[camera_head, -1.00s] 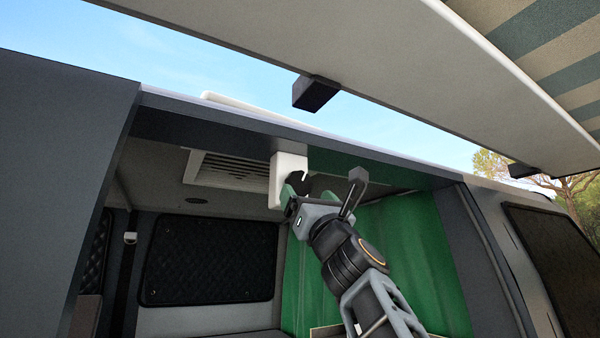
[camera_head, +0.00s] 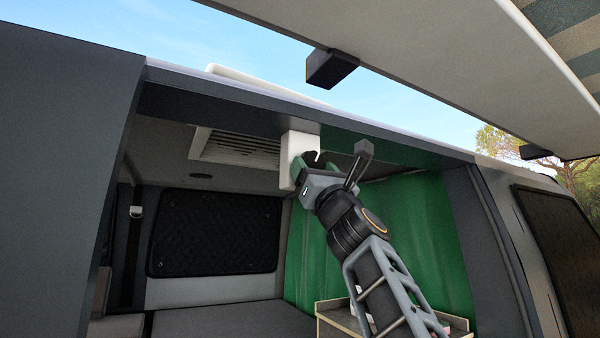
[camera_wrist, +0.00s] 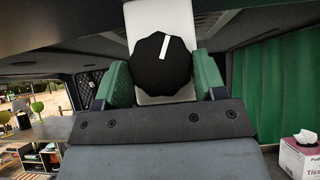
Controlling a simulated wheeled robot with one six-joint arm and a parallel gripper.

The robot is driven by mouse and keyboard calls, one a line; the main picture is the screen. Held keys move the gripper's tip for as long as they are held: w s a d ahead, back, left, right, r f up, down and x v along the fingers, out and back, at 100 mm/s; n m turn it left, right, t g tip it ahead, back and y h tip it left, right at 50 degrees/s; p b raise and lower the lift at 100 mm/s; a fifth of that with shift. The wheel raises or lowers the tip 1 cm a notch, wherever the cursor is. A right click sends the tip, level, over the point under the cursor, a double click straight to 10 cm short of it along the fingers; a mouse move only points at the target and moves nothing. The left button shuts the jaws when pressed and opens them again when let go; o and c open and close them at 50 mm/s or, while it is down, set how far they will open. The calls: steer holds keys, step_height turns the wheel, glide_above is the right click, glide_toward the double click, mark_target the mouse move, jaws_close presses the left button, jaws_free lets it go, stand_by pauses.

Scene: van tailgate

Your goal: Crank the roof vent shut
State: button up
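A black scalloped knob (camera_wrist: 160,62) with a white mark sits on the face of a white box (camera_wrist: 158,18) under the van's roof edge. The white box (camera_head: 298,148) also shows in the head view, beside a slatted vent panel (camera_head: 236,148) in the ceiling. My gripper (camera_wrist: 162,84) has green fingers, spread wide, one on each side of the knob. The finger edges meet the knob's outline in the wrist view; I cannot tell whether they touch it. In the head view my gripper (camera_head: 306,172) hides the knob's lower part.
An open tailgate panel (camera_head: 440,60) with a dark block (camera_head: 331,68) hangs above. The roof edge (camera_head: 240,105) runs close above my gripper. A green curtain (camera_head: 430,230) hangs at right. A tissue box (camera_wrist: 300,156) stands low right in the wrist view.

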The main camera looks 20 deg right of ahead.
steer(key=c, duration=0.4)
steer(key=shift+d+r+n+g+y+p, duration=0.15)
steer(key=shift+n+g+y+p, duration=0.8)
steer(key=shift+n+y, duration=1.65)
steer(key=shift+d+n+g+y+p, duration=0.15)
steer(key=shift+n+g+y+p, duration=0.2)
steer(key=shift+n+g+y, duration=2.1)
steer(key=shift+n+t+h, duration=0.35)
steer(key=shift+n+t, duration=0.2)
steer(key=shift+t, duration=0.35)
steer(key=o, duration=0.9)
steer(key=shift+w+a, duration=0.1)
steer(key=shift+w, duration=0.05)
steer(key=shift+w+a, duration=0.1)
steer(key=shift+a, duration=0.05)
steer(key=shift+f, duration=0.2)
